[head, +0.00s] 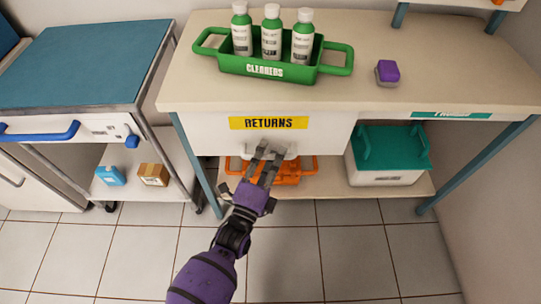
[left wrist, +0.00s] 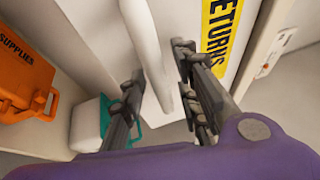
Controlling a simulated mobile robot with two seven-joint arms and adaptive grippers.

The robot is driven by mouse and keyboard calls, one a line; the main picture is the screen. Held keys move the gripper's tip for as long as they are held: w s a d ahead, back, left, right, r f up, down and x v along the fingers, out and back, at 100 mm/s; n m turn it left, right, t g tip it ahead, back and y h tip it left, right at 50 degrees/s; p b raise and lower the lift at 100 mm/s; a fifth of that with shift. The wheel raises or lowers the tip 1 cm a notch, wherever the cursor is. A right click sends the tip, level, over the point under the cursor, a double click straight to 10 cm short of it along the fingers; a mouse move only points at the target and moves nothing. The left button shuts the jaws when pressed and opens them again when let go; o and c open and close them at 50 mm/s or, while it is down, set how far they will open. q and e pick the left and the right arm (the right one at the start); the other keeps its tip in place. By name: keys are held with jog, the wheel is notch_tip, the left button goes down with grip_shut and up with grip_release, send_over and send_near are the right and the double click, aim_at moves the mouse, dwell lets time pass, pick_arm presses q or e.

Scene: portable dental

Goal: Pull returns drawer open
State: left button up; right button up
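The returns drawer (head: 212,133) is a white front with a yellow RETURNS label (head: 268,123), under the worktop, and looks shut. Its pale handle (head: 291,153) sits below the label, partly hidden by my left gripper (head: 267,152). In the left wrist view the handle bar (left wrist: 153,55) runs between the two fingers of the left gripper (left wrist: 160,82). The fingers are apart, with a visible gap on the left of the bar; the right finger is close to it. The label also shows there (left wrist: 220,35). My right gripper is not in view.
A green carrier (head: 232,68) with three bottles and a purple-topped item (head: 387,73) stand on the worktop (head: 180,93). An orange bin (head: 300,168) and a teal-lidded box (head: 385,178) are on the shelf below. A blue-topped cart (head: 80,65) stands left. The floor in front is clear.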

pick_arm(q)
grip_shut()
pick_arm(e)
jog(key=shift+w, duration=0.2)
pick_arm(q)
jog(key=shift+s, duration=0.15)
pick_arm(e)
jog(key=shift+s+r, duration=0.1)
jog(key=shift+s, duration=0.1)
